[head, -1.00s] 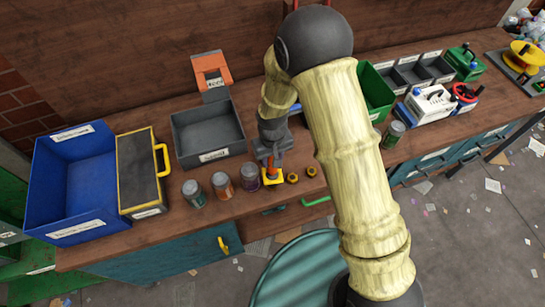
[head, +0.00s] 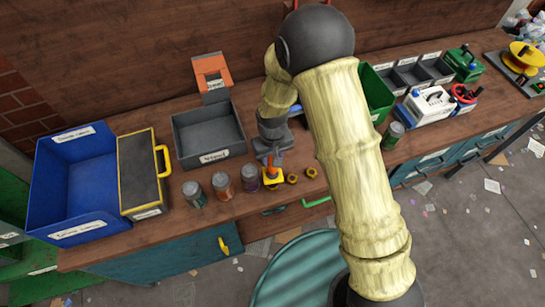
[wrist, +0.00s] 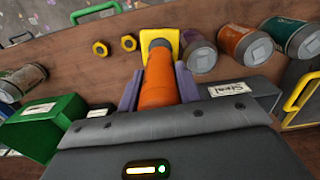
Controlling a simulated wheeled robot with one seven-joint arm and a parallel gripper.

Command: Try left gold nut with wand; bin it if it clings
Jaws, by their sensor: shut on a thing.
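My gripper (head: 272,160) is shut on the orange wand (head: 272,171) and holds it upright at the front of the bench. In the wrist view the wand (wrist: 158,85) runs between the two purple-grey fingers, its grey end over a yellow square piece (wrist: 174,38). Whether wand and yellow piece touch is unclear. The left gold nut (head: 292,178) lies just right of the wand, apart from it; the other gold nut (head: 311,172) lies farther right. Both show in the wrist view, the nearer one (wrist: 128,43) beside the yellow piece. The grey labelled bin (head: 235,140) stands behind and left.
Three jars (head: 222,187) stand in a row left of the wand. A blue bin (head: 45,190) and a yellow-edged grey box (head: 143,170) are at far left. A green bin (head: 383,98) and another jar (head: 393,135) stand right, past my arm. The bench's front edge is close.

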